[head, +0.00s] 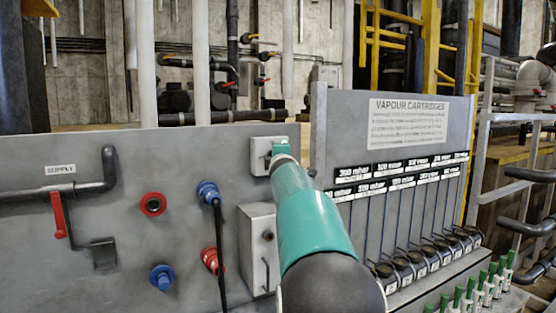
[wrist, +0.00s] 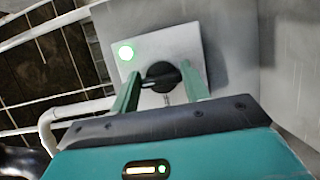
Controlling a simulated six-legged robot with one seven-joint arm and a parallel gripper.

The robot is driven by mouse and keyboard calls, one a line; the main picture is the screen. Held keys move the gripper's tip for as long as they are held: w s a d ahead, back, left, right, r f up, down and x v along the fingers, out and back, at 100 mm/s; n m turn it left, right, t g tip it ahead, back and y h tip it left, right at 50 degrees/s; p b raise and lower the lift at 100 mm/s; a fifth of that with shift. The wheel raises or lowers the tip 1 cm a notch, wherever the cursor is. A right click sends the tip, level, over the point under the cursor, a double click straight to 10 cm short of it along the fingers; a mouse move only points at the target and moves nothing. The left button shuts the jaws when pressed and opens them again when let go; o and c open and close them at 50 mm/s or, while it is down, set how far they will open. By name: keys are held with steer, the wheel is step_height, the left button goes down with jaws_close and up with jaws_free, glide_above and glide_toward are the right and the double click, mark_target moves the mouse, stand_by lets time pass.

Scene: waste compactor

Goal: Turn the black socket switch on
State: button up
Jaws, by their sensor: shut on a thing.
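The black socket switch (wrist: 163,76) is a dark rotary knob on a pale square plate (wrist: 180,42). A round green light (wrist: 126,53) glows on the same plate. My gripper (wrist: 160,80) has its two green fingers on either side of the knob, shut on it. In the head view the plate (head: 257,150) is on the upper part of the grey panel, and my gripper (head: 279,148) reaches its right side. The knob is hidden there behind my gripper.
A grey panel (head: 120,210) carries a red-handled supply valve (head: 58,214), blue connectors (head: 208,192) and red sockets (head: 153,204). A black cable hangs from one blue connector. A grey box (head: 258,235) sits below the plate. A vapour cartridge rack (head: 330,130) stands close to the right.

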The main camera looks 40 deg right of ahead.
steer(key=shift+r, duration=0.1)
steer(key=o, duration=1)
steer(key=shift+a, duration=0.15)
steer(key=v, duration=1.3)
steer(key=shift+s+a, duration=0.15)
steer(key=shift+s, duration=0.1)
